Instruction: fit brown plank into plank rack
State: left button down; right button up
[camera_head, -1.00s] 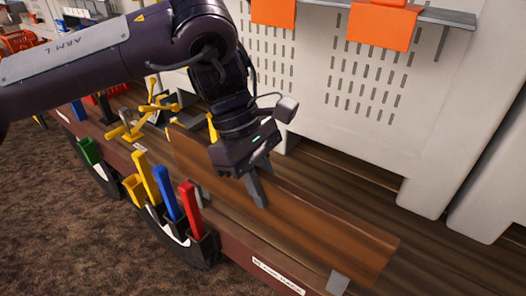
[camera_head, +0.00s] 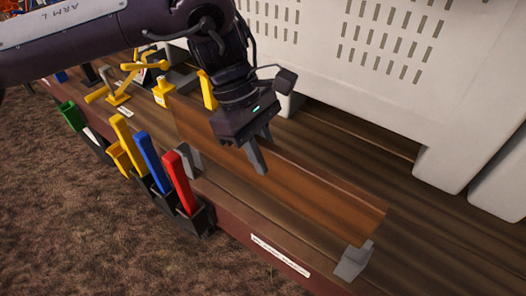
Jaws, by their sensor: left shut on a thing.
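The brown plank (camera_head: 320,196) is long and runs from beside the yellow parts down to the lower right. My left gripper (camera_head: 261,152) is shut on it near the middle, with one finger down over its near face. The plank rack shows as two grey brackets on the bench: the right bracket (camera_head: 353,262) is near the plank's right end, and the left bracket (camera_head: 188,158) is partly hidden behind the red handle. My right gripper is out of view.
Holders with a red handle (camera_head: 180,182), a blue handle (camera_head: 149,163) and a yellow handle (camera_head: 122,144) line the bench's front edge. A white label (camera_head: 280,256) is on that edge. White slotted panels (camera_head: 395,100) stand behind. Bare wooden bench top (camera_head: 440,235) lies to the right.

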aim_at(263, 180)
pick_arm(q)
jog(key=shift+f, duration=0.25)
jog(key=shift+s+f+b, duration=0.1)
jog(key=shift+f+b, duration=0.05)
jog(key=shift+b, duration=0.25)
jog(key=shift+f+b, duration=0.75)
jog(key=shift+b, duration=0.05)
jog(key=shift+f, duration=0.5)
jog(key=shift+f+b, duration=1.25)
jog(key=shift+f, duration=0.75)
jog(key=shift+f+b, duration=1.35)
jog(key=shift+f, duration=0.95)
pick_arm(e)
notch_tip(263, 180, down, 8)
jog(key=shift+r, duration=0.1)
pick_arm(q)
jog(key=c, duration=1.2)
grip_release()
jog(key=shift+c, duration=0.2)
